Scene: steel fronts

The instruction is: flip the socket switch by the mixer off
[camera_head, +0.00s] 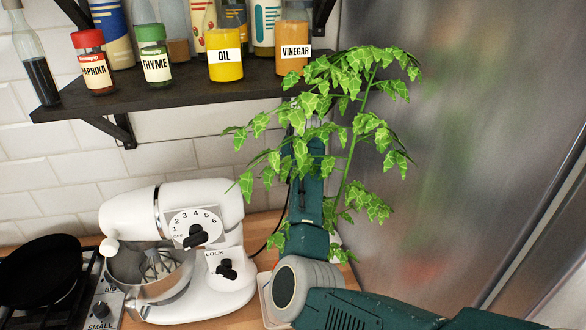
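The white stand mixer (175,215) stands on the wooden counter at the lower middle, with its steel bowl (150,272) under the head. A dark cord (268,243) runs from behind the mixer up towards the wall behind my arm. I cannot see the socket or its switch; my arm and the plant cover that part of the wall. My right arm comes in from the lower right and reaches up towards the wall. My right gripper (299,118) is mostly hidden behind leaves, so its fingers cannot be made out. My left gripper is out of view.
A leafy green plant (355,130) surrounds the end of my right arm. A dark shelf (165,92) with bottles and spice jars hangs above. A steel front (460,130) fills the right side. A black pan (40,272) sits on the hob at lower left.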

